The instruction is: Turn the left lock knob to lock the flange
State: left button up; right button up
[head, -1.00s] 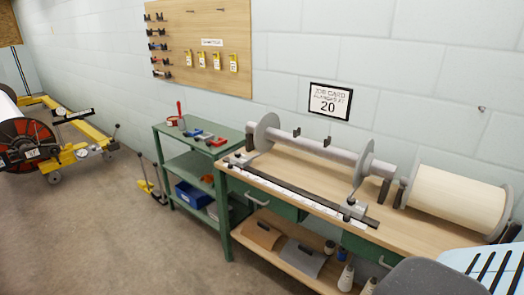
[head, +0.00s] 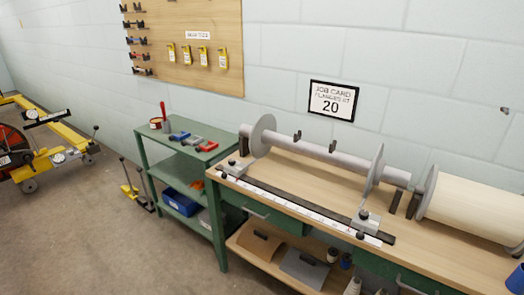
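The left flange (head: 263,135) is a grey disc at the left end of a grey shaft (head: 320,151) on the workbench. A small grey block with a dark knob, the left lock knob (head: 232,163), sits at the left end of the ruler rail, beside that flange. The right flange (head: 375,170) stands farther right on the shaft, with a similar grey block and dark knob (head: 360,235) in front of it. Neither of my grippers is in the head view. Whether the knob is turned is too small to tell.
The wooden workbench (head: 290,170) has a dark rail and white ruler (head: 300,207) along its front. A large cream roll (head: 475,208) lies at the right. A green cart (head: 172,135) with tools stands left of the bench. The floor (head: 80,240) in front is open.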

aim_at(231, 162)
jog(key=i+j+z, duration=0.5)
jog(key=j, duration=0.25)
jog(key=i+j, duration=0.3)
jog(key=i+j+z, duration=0.1)
jog(key=i+j, duration=0.15)
jog(key=j, duration=0.25)
jog(key=i+j, duration=0.55)
jog(key=j, duration=0.25)
jog(key=i+j+z, duration=0.1)
jog(key=i+j, duration=0.15)
jog(key=j, duration=0.2)
